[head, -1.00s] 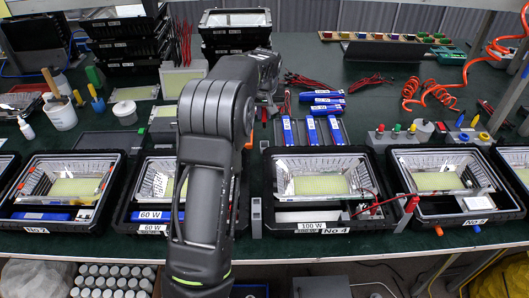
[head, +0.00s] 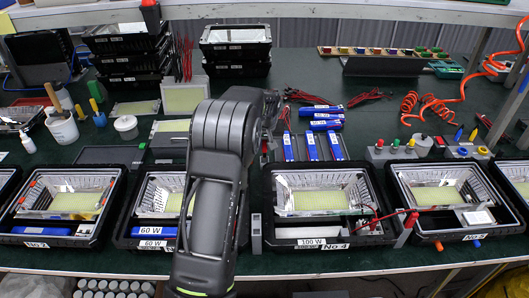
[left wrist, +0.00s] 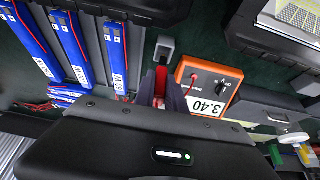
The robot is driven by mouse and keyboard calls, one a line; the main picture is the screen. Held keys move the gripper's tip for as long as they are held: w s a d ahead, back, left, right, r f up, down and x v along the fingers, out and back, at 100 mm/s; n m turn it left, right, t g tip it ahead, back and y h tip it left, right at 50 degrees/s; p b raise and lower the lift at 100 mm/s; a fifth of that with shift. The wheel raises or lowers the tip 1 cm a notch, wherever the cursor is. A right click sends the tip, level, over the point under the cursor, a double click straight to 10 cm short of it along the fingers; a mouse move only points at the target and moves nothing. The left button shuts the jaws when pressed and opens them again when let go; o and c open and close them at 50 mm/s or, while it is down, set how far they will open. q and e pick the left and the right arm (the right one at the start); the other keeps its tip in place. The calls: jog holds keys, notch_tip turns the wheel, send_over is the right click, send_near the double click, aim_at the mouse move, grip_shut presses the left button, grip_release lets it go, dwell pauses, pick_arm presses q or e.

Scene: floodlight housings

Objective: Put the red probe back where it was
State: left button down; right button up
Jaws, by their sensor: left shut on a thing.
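My left gripper (left wrist: 162,97) is shut on the red probe (left wrist: 160,80), which shows as a narrow red piece between the dark fingers in the left wrist view. A small grey holder (left wrist: 164,48) lies just beyond the fingers; I cannot tell whether the probe touches it. An orange meter (left wrist: 212,84) reading 3.40 sits right beside the gripper, with a red lead plugged in. In the head view my left arm hides the meter and most of the gripper. My right gripper is not in view.
Open housings, including the 100 W one (head: 322,243), line the bench front. Blue driver boxes (head: 311,147) lie behind it. Another red probe-like piece (head: 411,222) with red wire is at a grey post (head: 404,235).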

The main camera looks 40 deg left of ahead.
aim_at(265, 151)
pick_arm(q)
jog(key=shift+f, duration=1.85)
jog(key=shift+f, duration=0.15)
jog(key=c, duration=1.4)
grip_release()
jog(key=shift+r+p, duration=0.25)
jog(key=shift+p, duration=0.1)
jog(key=b+v, duration=0.1)
jog(key=v, duration=1.1)
jog(key=shift+f, duration=0.1)
